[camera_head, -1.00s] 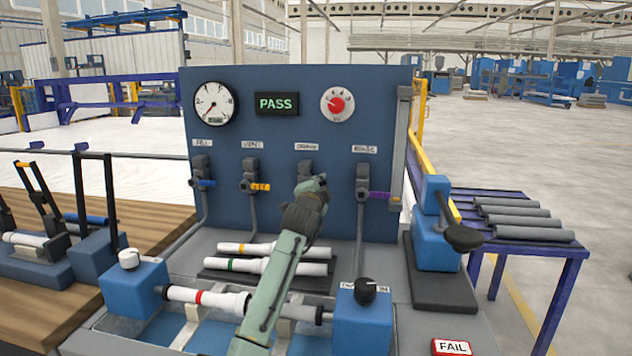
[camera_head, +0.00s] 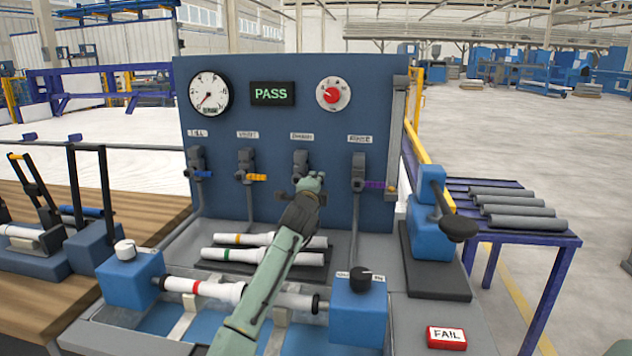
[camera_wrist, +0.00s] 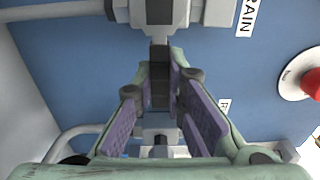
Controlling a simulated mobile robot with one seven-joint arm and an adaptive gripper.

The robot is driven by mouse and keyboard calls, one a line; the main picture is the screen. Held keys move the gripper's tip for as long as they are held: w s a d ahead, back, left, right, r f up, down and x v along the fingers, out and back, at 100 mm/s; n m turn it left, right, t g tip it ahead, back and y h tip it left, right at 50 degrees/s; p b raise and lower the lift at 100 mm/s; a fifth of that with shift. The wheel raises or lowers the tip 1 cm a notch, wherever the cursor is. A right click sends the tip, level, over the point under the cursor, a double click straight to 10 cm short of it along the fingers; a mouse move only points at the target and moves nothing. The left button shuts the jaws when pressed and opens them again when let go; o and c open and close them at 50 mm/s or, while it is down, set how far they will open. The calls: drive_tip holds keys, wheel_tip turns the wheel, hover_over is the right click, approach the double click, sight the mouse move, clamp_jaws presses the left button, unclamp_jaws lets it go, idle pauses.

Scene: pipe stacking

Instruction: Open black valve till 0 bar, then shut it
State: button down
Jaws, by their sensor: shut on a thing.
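The black valve (camera_head: 301,160) is on the blue panel under a label, third from the left. In the wrist view its label reads DRAIN and its black handle (camera_wrist: 160,88) lies between my finger pads. My gripper (camera_wrist: 163,75) is shut on this handle, which points out from the grey valve body. In the head view my gripper (camera_head: 312,183) hides most of the handle.
Valves with blue (camera_head: 203,174), yellow (camera_head: 257,177) and purple (camera_head: 374,184) handles flank the black one. A PASS display (camera_head: 272,93) and a red knob (camera_head: 332,94) are above. White pipes (camera_head: 228,254) lie below my arm. A FAIL button (camera_head: 446,337) is at front right.

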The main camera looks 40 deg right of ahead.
drive_tip(key=c, duration=1.6)
unclamp_jaws()
drive_tip(key=v, duration=1.2)
drive_tip(key=shift+s+d, duration=0.1)
